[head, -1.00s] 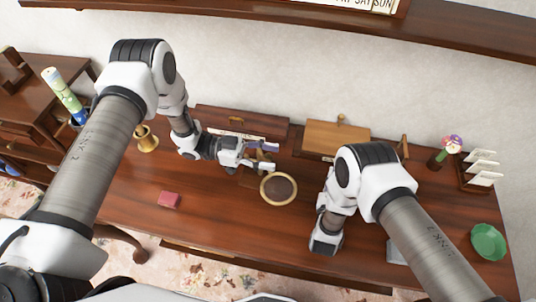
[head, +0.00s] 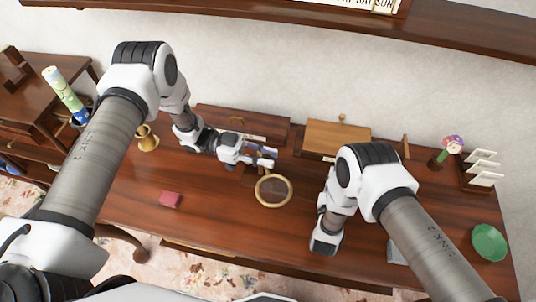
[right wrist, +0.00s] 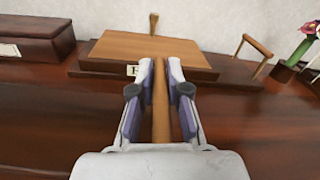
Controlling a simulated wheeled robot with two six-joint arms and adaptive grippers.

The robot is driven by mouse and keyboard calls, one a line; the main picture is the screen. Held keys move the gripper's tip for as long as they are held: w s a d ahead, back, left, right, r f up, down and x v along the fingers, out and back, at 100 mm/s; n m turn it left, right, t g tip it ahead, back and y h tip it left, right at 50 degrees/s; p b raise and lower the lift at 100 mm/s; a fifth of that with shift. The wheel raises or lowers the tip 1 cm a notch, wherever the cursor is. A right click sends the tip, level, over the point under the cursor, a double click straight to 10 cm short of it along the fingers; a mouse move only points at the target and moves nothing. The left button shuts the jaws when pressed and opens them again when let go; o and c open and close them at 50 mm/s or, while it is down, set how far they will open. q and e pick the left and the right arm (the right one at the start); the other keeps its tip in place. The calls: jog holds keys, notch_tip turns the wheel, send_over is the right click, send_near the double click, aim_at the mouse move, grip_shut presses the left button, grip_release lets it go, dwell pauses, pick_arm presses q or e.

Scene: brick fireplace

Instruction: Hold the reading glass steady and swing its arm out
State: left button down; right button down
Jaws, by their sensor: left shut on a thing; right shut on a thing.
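The reading glass (head: 273,190) shows as a round, light brass-coloured ring with a dark lens area, over the middle of the desk. My left gripper (head: 270,157) is just behind the ring, shut on part of the reading glass's stand or arm; its fingers hide the exact grip. My right gripper is hidden behind my own arm in the head view. In the right wrist view, my right gripper (right wrist: 160,68) is shut on a slim wooden-coloured rod (right wrist: 161,125) between its fingers. I cannot tell whether this rod belongs to the reading glass.
A sloped wooden box (head: 337,138) and a long dark box (head: 243,121) stand at the desk's back. A red block (head: 170,200) lies front left, with a brass vessel (head: 148,140) behind. A green bowl (head: 489,242) and letter rack (head: 480,177) are right. The front middle is clear.

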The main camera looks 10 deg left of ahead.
pick_arm(q)
jog(key=shift+s+a+m+g+y, duration=0.1)
jog(key=shift+a+m+g+y, duration=0.45)
jog(key=shift+m+g, duration=0.7)
jog(key=shift+s+a+m+g+y, duration=0.15)
jog(key=shift+a+m+g+y, duration=0.55)
jog(key=shift+g, duration=1)
jog(key=shift+s+a+m+g+y, duration=0.1)
jog(key=shift+a+m+g+y, duration=0.35)
jog(key=shift+m+g, duration=0.8)
pick_arm(e)
jog(key=shift+d, duration=0.1)
pick_arm(q)
jog(key=shift+g, duration=0.3)
jog(key=c, duration=1)
grip_release()
pick_arm(e)
jog(key=shift+f, duration=0.1)
pick_arm(q)
notch_tip(320, 180, up, 10)
